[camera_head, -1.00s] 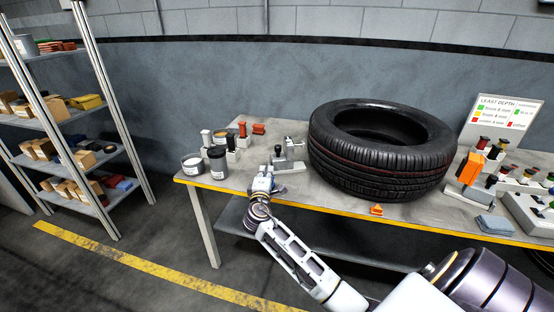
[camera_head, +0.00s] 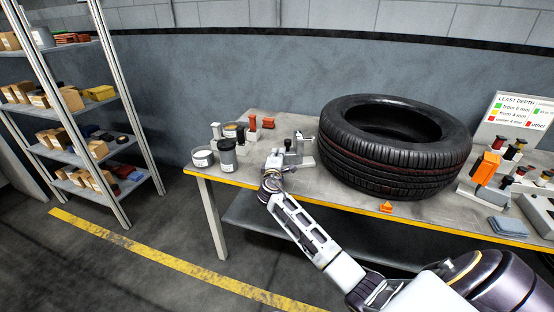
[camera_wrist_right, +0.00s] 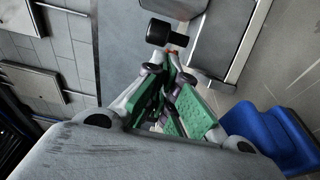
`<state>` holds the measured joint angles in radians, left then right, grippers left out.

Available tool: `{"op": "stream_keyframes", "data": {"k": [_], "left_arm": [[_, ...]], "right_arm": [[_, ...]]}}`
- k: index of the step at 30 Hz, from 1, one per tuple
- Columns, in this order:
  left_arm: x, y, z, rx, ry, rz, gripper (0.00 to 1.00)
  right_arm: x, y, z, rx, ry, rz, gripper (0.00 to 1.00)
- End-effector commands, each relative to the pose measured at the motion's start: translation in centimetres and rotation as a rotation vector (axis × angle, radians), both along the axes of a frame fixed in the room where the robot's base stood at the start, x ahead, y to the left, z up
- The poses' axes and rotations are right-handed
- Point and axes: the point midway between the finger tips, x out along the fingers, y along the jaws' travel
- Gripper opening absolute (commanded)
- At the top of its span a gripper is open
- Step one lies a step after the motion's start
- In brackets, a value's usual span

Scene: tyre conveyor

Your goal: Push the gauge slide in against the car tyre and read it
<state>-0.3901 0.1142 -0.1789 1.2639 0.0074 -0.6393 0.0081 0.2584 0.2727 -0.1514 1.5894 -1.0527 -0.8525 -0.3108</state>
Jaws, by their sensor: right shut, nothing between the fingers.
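The car tyre (camera_head: 395,160) lies flat on the workbench in the head view, black with a thin red line around its tread. Left of it stands the grey gauge (camera_head: 306,161) with a black knob (camera_head: 287,143). My right gripper (camera_head: 275,157) is shut and empty, just left of and in front of the gauge. In the right wrist view its green-padded fingers (camera_wrist_right: 171,62) are together, with a black cylindrical knob (camera_wrist_right: 166,33) just beyond the tips. I cannot tell whether they touch. The slide's contact with the tyre and any reading cannot be made out. My left gripper is not in view.
Dark and light pots (camera_head: 227,155) stand left of my gripper. An orange clip (camera_head: 386,207) sits at the bench's front edge.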

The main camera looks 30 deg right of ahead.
Motion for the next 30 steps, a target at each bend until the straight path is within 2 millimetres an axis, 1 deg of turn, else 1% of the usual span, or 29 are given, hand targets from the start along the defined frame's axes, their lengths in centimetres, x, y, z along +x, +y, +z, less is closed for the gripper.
{"op": "stream_keyframes", "data": {"k": [8, 10, 14, 21, 30], "left_arm": [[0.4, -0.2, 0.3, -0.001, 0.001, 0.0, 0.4], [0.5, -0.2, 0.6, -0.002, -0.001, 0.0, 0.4], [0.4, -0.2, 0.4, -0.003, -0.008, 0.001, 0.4], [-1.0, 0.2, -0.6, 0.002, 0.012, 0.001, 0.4], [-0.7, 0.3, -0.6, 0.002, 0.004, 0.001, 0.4]], "right_arm": [[1.6, -1.3, 0.0, -0.001, 0.0, 0.0, 0.0], [1.2, -2.0, 0.0, -0.002, 0.002, -0.001, 0.0], [0.7, -3.0, 0.0, -0.002, 0.001, -0.001, 0.0], [0.0, -4.5, 0.0, -0.002, 0.0, 0.0, 0.0], [-0.2, -4.9, 0.0, -0.001, 0.001, 0.0, 0.0]]}}
